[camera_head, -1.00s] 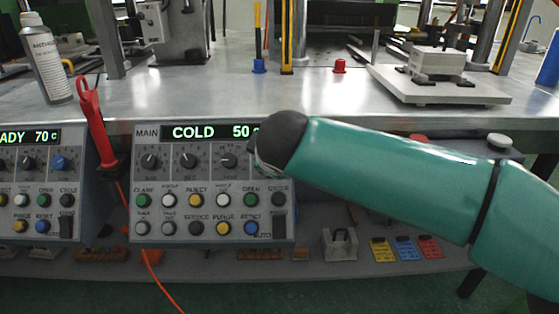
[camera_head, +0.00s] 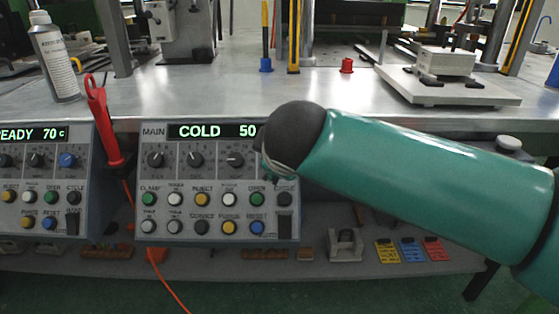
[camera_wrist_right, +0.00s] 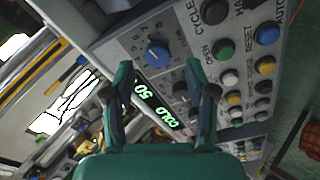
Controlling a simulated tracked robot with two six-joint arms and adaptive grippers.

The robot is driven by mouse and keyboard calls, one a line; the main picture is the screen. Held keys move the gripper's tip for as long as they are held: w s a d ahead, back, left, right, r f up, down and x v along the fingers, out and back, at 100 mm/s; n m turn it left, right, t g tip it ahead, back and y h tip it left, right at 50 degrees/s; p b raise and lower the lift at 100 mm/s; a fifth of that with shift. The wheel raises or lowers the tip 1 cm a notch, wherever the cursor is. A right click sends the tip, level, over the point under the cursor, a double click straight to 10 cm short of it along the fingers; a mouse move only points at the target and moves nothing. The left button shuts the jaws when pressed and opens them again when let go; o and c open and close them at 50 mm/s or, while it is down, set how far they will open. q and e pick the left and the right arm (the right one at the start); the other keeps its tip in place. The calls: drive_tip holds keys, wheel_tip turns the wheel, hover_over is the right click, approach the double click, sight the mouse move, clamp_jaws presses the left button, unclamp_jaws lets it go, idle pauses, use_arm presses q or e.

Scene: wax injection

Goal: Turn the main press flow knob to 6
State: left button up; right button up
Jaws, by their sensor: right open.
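The main press panel (camera_head: 214,210) has a display (camera_head: 212,130) reading COLD 50. Three black knobs show under it: left (camera_head: 156,159), middle (camera_head: 195,159) and right (camera_head: 236,159). My right wrist covers the panel's upper right corner in the head view. In the right wrist view a blue knob (camera_wrist_right: 157,54) on this panel sits just beyond my right gripper (camera_wrist_right: 160,78). The gripper is open, its two fingers spread to either side below the knob, with nothing between them. My left gripper is out of view.
Panel buttons, including a green one (camera_wrist_right: 223,49), lie beside the blue knob. A second panel (camera_head: 42,205) reads READY 70, with a red-handled tool (camera_head: 98,110) between the panels. A bottle (camera_head: 54,60) and a white plate (camera_head: 450,88) stand on the metal bench (camera_head: 215,88).

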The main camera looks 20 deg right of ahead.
drive_tip(key=v, duration=0.8)
drive_tip(key=shift+f, duration=0.1)
